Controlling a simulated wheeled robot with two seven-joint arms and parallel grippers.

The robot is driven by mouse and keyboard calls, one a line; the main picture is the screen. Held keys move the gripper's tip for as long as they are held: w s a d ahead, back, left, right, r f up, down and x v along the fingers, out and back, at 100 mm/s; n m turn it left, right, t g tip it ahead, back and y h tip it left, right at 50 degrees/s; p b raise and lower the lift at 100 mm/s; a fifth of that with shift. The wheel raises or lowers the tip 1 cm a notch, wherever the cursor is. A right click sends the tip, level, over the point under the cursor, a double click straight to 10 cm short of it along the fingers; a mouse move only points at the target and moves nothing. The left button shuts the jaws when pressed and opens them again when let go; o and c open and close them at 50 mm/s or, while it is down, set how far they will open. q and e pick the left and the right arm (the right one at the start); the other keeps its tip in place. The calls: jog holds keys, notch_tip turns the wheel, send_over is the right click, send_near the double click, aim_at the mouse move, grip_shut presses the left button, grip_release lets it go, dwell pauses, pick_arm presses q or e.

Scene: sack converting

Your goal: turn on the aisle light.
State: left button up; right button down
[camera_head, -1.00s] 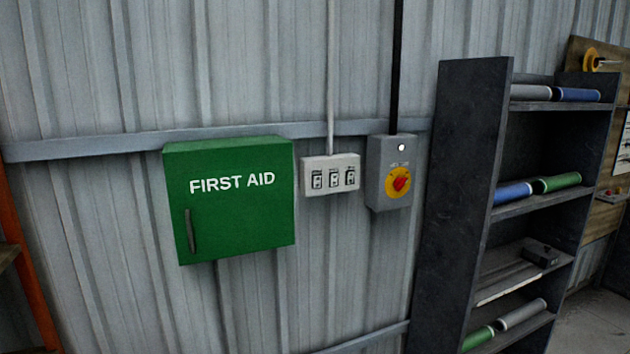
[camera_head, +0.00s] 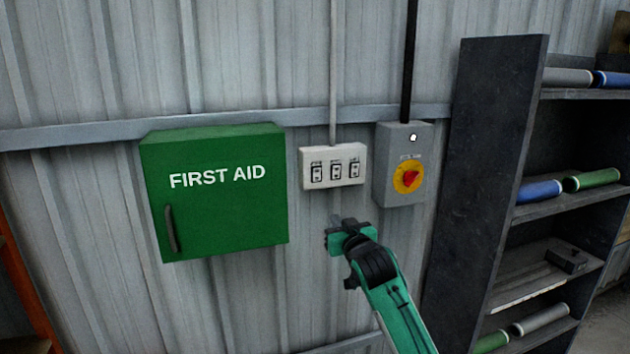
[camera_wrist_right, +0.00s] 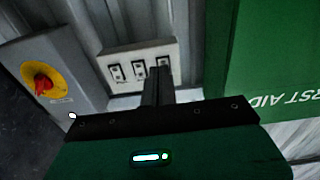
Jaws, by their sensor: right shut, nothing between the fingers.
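A white switch panel (camera_head: 333,167) with three rocker switches in a row is fixed to the corrugated wall. Small labels above the switches are too small to read. The panel also shows in the right wrist view (camera_wrist_right: 138,65), upside down, beyond the fingers. My right gripper (camera_head: 335,222) is just below the panel in the head view, shut and empty, and seems apart from it. In the right wrist view its closed fingers (camera_wrist_right: 157,84) point toward the panel and cover part of its lower edge. My left gripper is not in view.
A green first aid box (camera_head: 217,195) is on the wall left of the panel. A grey box (camera_head: 387,165) with a red and yellow rotary switch (camera_head: 408,177) and a lit white lamp is close on the right. A dark shelf (camera_head: 487,160) with rolls stands further right.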

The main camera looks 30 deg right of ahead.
aim_at(317, 171)
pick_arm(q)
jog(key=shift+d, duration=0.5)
pick_arm(e)
notch_tip(317, 171, up, 6)
jog(key=s+t, duration=0.1)
jog(key=shift+r, duration=0.15)
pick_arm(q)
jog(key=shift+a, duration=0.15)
